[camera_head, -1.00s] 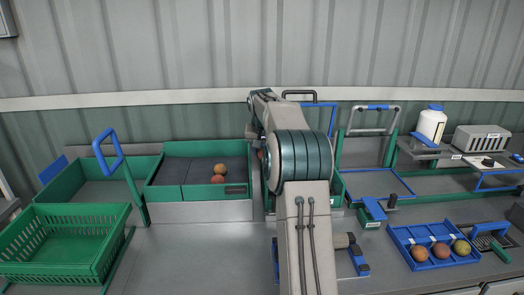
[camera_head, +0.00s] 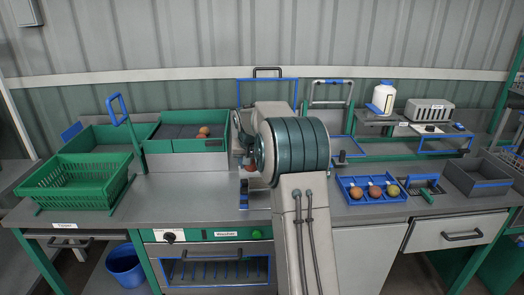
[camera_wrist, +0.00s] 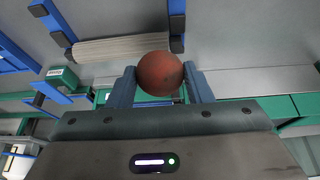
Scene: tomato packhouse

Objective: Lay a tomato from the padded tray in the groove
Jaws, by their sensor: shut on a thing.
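My gripper (camera_wrist: 160,88) is shut on a red tomato (camera_wrist: 160,73), held between its two blue-grey fingers. In the head view my arm hides most of the gripper; a small bit of the tomato (camera_head: 250,168) shows at its left.
A green basket (camera_head: 75,186) and a green bin (camera_head: 98,138) stand at the left. A blue tray (camera_head: 350,196) with several tomatoes in a row lies right of my arm. A dark grey box (camera_head: 488,186) is at the far right. The bench front left of my arm is clear.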

